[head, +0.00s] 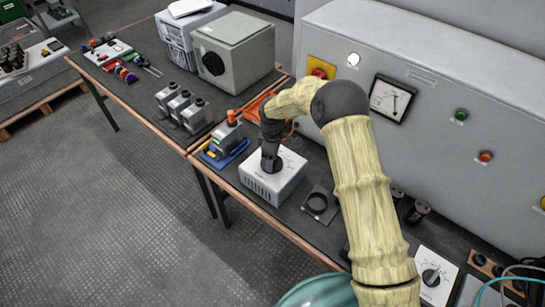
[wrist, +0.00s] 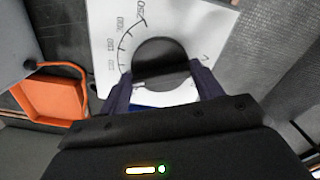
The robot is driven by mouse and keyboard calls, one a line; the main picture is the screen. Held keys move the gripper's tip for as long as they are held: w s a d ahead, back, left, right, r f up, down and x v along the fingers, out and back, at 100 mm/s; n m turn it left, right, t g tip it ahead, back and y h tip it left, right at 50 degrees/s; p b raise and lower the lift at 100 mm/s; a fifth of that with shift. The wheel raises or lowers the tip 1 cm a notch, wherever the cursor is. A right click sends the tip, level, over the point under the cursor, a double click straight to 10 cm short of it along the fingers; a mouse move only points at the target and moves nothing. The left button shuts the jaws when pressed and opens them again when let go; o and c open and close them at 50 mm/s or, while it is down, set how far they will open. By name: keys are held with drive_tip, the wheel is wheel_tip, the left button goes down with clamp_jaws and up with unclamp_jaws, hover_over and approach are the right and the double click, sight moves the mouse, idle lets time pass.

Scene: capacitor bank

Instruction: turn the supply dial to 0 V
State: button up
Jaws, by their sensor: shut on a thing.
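The dial under my gripper is a round black knob (wrist: 160,62) on a white scale plate (wrist: 108,30) in the wrist view. Printed tick marks and numbers run along the plate's left side; they are tilted and hard to read. In the head view it tops a white vented box (head: 262,187) on the bench. My gripper (wrist: 162,84) is shut on the knob, one finger on each side. In the head view my gripper (head: 270,163) points down onto the box and hides most of the knob.
A grey cabinet (head: 455,120) behind carries a needle meter (head: 392,99), lamps and a red-and-yellow switch (head: 320,70). An orange tray (wrist: 52,98) lies close by. A black ring on a plate (head: 318,204) and another dial box (head: 432,276) stand to the right.

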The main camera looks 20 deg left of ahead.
drive_tip(key=n, duration=0.7)
drive_tip(key=shift+w, duration=0.15)
idle(0.4)
drive_tip(key=o, duration=1)
drive_tip(key=shift+r, duration=0.1)
wheel_tip(320, 180, up, 17)
drive_tip(key=shift+r+b, duration=0.15)
drive_tip(key=shift+b, duration=0.85)
